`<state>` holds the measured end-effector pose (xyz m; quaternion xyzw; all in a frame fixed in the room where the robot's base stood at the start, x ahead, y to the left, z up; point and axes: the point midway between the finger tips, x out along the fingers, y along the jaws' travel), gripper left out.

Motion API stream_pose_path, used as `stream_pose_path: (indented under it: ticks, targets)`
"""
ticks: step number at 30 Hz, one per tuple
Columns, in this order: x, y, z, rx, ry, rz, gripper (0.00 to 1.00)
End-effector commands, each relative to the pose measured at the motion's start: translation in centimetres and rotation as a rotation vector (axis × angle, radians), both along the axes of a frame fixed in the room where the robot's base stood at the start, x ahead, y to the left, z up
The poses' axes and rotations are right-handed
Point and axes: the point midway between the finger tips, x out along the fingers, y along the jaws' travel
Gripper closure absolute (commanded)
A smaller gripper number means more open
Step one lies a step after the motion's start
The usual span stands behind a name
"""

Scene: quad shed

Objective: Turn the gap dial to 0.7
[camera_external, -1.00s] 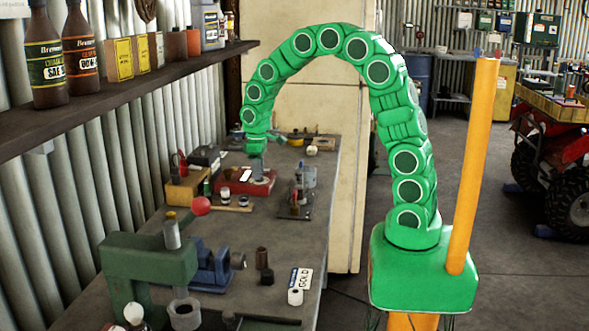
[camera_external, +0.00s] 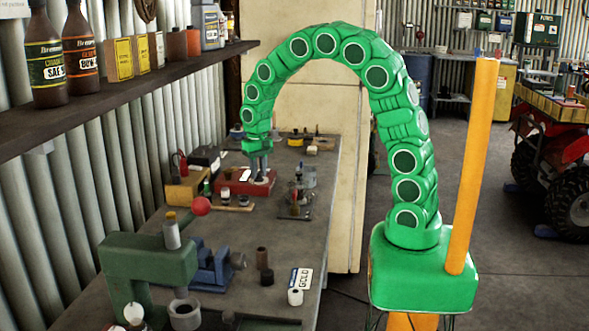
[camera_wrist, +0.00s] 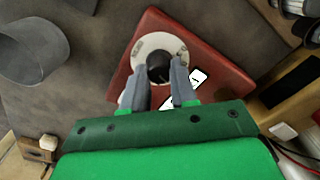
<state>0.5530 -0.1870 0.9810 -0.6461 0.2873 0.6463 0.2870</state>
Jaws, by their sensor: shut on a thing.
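The gap dial is a dark round knob (camera_wrist: 159,68) on a pale round plate (camera_wrist: 172,43), set on a red box (camera_wrist: 225,82). In the external view the red box (camera_external: 231,188) stands on the bench below my gripper (camera_external: 260,168). In the wrist view my gripper (camera_wrist: 161,76) points down at the dial, with one grey finger on each side of the knob. The fingers are shut on the knob and cover part of the plate. The dial's scale marks and setting cannot be read. A white label with a dark mark (camera_wrist: 198,76) lies right of the knob.
A yellow box (camera_external: 184,190) and small bottles stand left of the red box. A metal fixture (camera_external: 297,200) stands to its right. A green press (camera_external: 150,262) and a blue vise (camera_external: 212,265) are nearer on the bench. A shelf (camera_external: 120,95) runs along the left wall.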

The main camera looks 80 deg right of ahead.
Motion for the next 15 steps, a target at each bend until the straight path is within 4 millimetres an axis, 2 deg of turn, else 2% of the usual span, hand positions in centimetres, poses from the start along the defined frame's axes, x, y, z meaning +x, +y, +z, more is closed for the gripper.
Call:
stream_pose_path:
  ticks: [15]
  targets:
    - [0.04,0.14,0.05,0.003,-0.001,-0.091,1.00]
